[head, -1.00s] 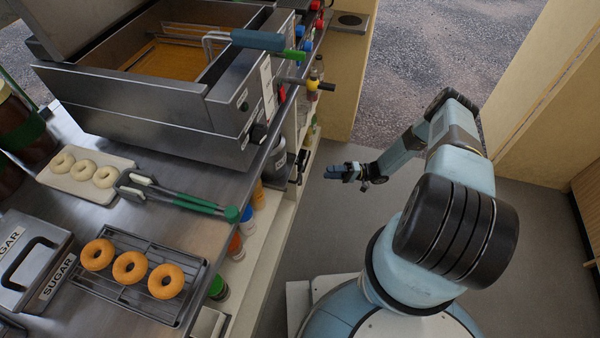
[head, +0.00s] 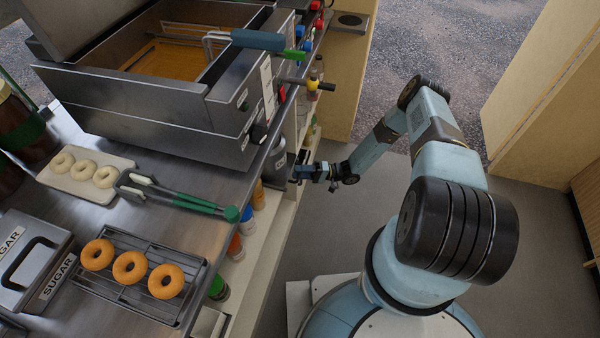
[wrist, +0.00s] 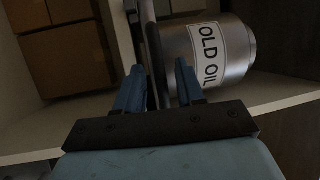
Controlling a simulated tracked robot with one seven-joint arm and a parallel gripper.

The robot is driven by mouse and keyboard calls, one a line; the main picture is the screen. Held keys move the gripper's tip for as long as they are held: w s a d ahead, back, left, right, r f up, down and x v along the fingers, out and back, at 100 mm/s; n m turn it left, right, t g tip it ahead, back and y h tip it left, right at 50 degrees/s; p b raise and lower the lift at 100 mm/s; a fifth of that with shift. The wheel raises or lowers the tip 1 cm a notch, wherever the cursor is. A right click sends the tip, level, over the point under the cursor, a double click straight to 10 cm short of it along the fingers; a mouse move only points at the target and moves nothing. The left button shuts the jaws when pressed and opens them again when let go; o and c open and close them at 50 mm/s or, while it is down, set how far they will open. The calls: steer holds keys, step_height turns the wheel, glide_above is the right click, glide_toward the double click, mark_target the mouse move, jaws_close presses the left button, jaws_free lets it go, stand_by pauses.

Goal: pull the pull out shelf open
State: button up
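A dark upright bar (wrist: 154,60), which looks like the pull-out shelf's handle, stands between my fingers in the wrist view. My gripper (wrist: 158,72) is open around it, with a gap at the right finger; contact at the left finger cannot be told. A pale shelf board (wrist: 285,92) runs behind it. A silver can labelled OLD OIL (wrist: 215,55) stands just beyond the right finger. In the head view my gripper (head: 298,172) is at the counter's open side, and it hides most of the handle there.
Bottles with coloured caps (head: 258,195) stand on the lower shelf beneath the counter (head: 210,235). The fryer (head: 170,125) sits above, its blue-handled basket reaching toward the counter edge. Brown boxes (wrist: 70,55) are deeper inside. The grey floor (head: 300,240) before the shelves is clear.

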jaws_close()
stand_by(0.4)
steer(key=shift+r, duration=0.1)
